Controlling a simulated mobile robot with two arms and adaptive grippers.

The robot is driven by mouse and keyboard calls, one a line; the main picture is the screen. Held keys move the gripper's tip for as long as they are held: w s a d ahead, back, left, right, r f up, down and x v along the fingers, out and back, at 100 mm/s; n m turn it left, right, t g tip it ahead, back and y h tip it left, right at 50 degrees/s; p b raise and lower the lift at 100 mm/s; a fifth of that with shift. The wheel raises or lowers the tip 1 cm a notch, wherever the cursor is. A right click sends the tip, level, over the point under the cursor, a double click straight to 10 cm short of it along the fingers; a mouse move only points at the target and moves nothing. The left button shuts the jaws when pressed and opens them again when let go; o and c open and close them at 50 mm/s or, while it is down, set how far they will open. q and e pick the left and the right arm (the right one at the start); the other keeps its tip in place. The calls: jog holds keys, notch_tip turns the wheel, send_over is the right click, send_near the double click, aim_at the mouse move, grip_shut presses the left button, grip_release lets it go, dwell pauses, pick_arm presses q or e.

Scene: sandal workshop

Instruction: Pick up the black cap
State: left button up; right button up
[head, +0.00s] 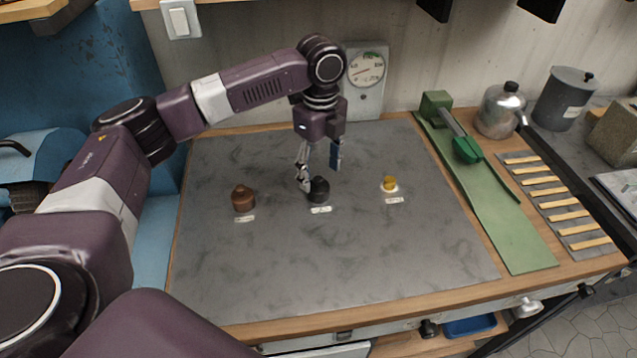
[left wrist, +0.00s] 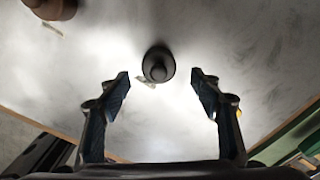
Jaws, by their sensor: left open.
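The black cap (head: 319,190) stands on the grey mat (head: 330,260) near its middle, with a small white label in front of it. In the left wrist view the black cap (left wrist: 158,64) shows from above, centred between and just beyond the fingertips. My left gripper (head: 318,172) is open and empty, pointing down at the cap; in the left wrist view its two fingers (left wrist: 160,80) are spread wide on either side. Whether a finger touches the cap I cannot tell. My right gripper is not in view.
A dial gauge (head: 366,72) stands behind. A green tool (head: 485,195) and a slatted rack (head: 560,205) lie right. The front mat is clear.

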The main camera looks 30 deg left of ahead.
aim_at(319, 179)
pick_arm(q)
jog(key=f, duration=0.2)
jog(key=f+p, duration=0.1)
jog(key=shift+a+f, duration=0.2)
jog(key=shift+f, duration=0.55)
jog(key=c, duration=1.1)
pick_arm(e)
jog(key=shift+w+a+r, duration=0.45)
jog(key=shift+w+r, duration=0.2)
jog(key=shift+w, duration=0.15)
